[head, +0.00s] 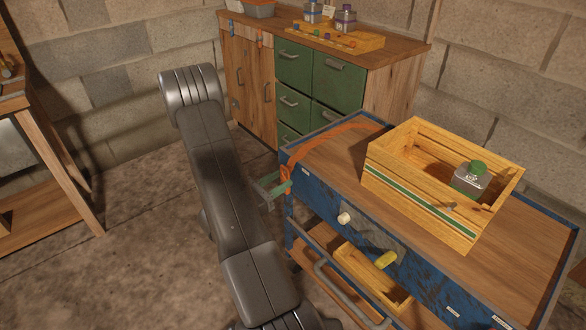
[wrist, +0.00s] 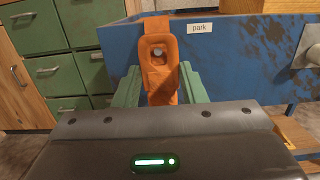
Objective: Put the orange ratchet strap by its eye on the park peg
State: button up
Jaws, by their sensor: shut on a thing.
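The orange ratchet strap (head: 300,149) runs from the blue cart's wooden top over its left edge and down to my gripper (head: 273,188). In the wrist view my gripper (wrist: 159,92) has its green fingers shut on the strap's orange end (wrist: 158,80), with the eye pointing up. A round grey tip, apparently the park peg (wrist: 157,53), shows inside the eye, in front of the blue cart side. I cannot tell whether the eye is around the peg or only in front of it. The white "park" label (wrist: 200,28) is just right of the eye.
A slatted wooden crate (head: 405,191) with a green-capped tin (head: 470,177) stands on the cart (head: 519,232). Below is a pulled-out tray. A green-drawer cabinet (head: 338,85) stands behind.

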jog(key=shift+w+d+f, duration=0.15)
jog(key=shift+w+d, duration=0.4)
jog(key=shift+d, duration=0.2)
dwell(1.4)
jog(key=shift+w+d+f+b, duration=0.2)
jog(key=shift+d+b, duration=0.1)
jog(key=shift+b, duration=0.1)
dwell(0.4)
jog(key=shift+f+b, duration=0.15)
jog(key=shift+b, duration=0.15)
dwell(0.5)
jog(key=o, duration=1.1)
jog(key=shift+c, duration=0.2)
jog(key=p+v, duration=0.1)
jog(key=v, duration=1.3)
